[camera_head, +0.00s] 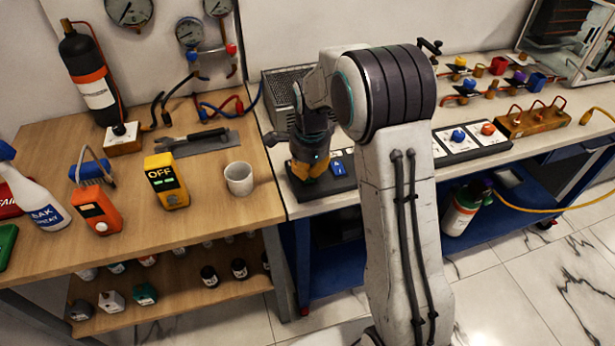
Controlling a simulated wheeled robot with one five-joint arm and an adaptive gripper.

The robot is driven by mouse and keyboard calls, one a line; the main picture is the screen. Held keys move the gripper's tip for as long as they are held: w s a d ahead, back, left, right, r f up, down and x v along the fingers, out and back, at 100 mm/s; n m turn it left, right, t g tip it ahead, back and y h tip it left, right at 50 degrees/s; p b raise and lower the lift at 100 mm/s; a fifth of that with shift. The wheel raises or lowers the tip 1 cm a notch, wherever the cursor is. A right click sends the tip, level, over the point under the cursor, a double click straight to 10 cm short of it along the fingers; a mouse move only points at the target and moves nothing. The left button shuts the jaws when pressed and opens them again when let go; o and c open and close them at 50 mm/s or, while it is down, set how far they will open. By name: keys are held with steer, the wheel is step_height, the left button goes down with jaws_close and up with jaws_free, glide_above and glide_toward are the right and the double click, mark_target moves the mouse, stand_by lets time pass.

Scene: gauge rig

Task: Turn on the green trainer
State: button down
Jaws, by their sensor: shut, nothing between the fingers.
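My gripper (310,168) is shut and empty, pointing down at the left end of a long dark strip (310,191) on the right-hand bench. I cannot tell whether the fingers touch the strip. Farther right, past my arm, the strip carries white panels with a blue knob (458,135) and an orange knob (488,129). My arm hides the middle of the strip. No thing is clearly marked as a green trainer. A green object (7,246) is cut off at the left edge.
A wooden block with copper loops (528,122) stands right. Marble floor (540,280) is open.

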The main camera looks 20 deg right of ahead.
mark_target(310, 180)
steer(key=c, duration=2)
jaws_free()
steer(key=shift+s+f, duration=0.15)
steer(key=o, duration=1.3)
steer(key=shift+r, duration=0.2)
step_height(310, 180, up, 12)
steer(key=s, duration=0.1)
steer(key=shift+s+f, duration=0.15)
steer(key=shift+s, duration=0.05)
